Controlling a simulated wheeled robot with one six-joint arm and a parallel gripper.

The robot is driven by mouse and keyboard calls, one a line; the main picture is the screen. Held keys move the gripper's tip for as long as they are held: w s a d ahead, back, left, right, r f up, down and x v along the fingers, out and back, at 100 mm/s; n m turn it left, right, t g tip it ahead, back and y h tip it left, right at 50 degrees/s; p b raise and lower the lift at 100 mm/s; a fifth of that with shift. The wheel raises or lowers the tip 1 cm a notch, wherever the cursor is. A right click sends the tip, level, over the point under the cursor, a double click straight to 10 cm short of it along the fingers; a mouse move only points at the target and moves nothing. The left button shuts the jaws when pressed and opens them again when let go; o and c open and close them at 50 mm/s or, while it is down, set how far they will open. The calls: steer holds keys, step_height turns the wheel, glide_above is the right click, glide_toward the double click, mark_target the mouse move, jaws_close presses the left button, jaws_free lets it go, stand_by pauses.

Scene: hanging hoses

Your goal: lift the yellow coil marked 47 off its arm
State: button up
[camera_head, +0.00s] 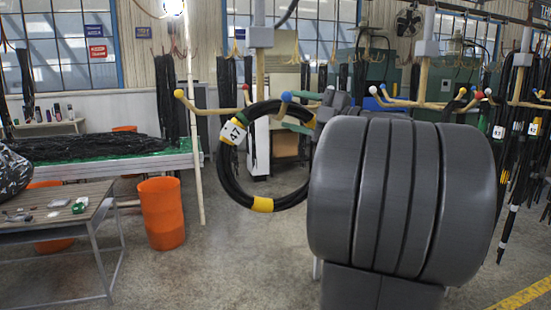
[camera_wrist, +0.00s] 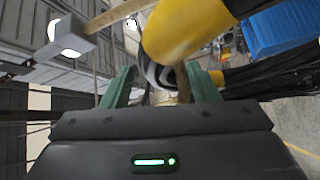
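The yellow coil marked 47 is a black hose ring (camera_head: 229,178) with yellow bands and a white tag (camera_head: 233,132) reading 47. It hangs from a wooden arm on a post, near a blue ball tip (camera_head: 286,97). My gripper (camera_head: 288,117) has green fingers, seen beside the coil's upper right side. In the wrist view, the fingers of my gripper (camera_wrist: 160,68) stand apart, with a yellow band of the coil (camera_wrist: 185,35) close at their tips. I cannot tell whether they touch it. My grey arm hides part of the scene at right.
Other arms with ball tips stick out from the same post, including a yellow one (camera_head: 179,93) and a red one (camera_head: 245,87). More hoses (camera_head: 505,130) hang at right. An orange bin (camera_head: 162,213) and a table (camera_head: 60,212) stand at left. Floor below the coil is clear.

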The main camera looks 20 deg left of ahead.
jaws_close()
step_height(320, 180, up, 10)
stand_by(0.8)
steer(key=c, duration=0.7)
jaws_free()
steer(key=shift+c, duration=0.2)
jaws_close()
